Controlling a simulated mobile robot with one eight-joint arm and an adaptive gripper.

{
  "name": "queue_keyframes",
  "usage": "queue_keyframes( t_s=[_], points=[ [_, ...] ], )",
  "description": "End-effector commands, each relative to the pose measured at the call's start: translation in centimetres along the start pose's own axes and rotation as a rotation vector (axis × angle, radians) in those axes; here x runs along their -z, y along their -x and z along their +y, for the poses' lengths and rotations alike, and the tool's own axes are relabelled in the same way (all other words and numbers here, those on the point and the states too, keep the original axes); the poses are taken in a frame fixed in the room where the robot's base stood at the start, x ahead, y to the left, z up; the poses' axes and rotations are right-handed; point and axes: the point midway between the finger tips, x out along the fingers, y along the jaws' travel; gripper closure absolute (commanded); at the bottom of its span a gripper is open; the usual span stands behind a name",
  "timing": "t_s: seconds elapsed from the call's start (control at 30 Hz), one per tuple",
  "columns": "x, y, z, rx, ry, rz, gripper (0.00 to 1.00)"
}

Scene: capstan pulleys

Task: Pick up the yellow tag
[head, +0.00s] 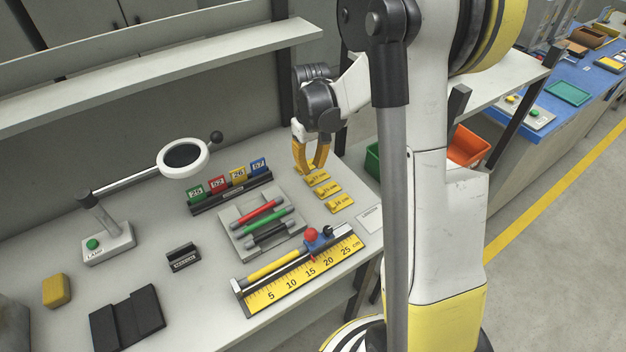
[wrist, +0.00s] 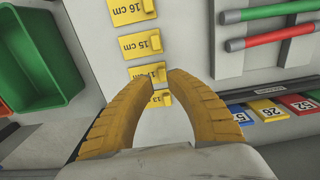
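The yellow tag (head: 238,175), numbered 26, stands in a dark rack (head: 232,194) between a red tag and a blue tag. It also shows upside down at the right of the wrist view (wrist: 268,111). My gripper (head: 311,167) is empty and partly open, with a gap between its yellow fingertips (wrist: 161,76). It hangs to the right of the rack, over the row of yellow centimetre plates. The fingers are apart from the yellow tag.
Several yellow centimetre plates (wrist: 140,43) lie flat on the bench. A grey tray (head: 262,226) holds red, green and black rods. A ruler fixture (head: 305,272) lies in front. A lamp with a round head (head: 184,158) stands left of the rack. A green bin (wrist: 38,55) stands beside the bench.

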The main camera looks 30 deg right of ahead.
Motion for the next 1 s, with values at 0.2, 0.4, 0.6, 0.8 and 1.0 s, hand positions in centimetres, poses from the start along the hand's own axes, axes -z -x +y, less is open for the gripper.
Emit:
queue_keyframes(
  t_s=[0.2,0.4,0.6,0.8,1.0],
  points=[
    [0.4,-2.1,-0.1,0.0,0.001,0.0,0.82],
    [0.8,-5.3,-0.2,0.0,0.0,0.001,0.82],
    [0.8,-5.7,-0.2,0.0,0.0,0.001,0.82],
    [0.8,-5.6,-0.2,0.0,0.0,0.001,1.0],
    [0.8,-5.6,-0.2,0.0,0.0,0.001,1.0]
  ],
)
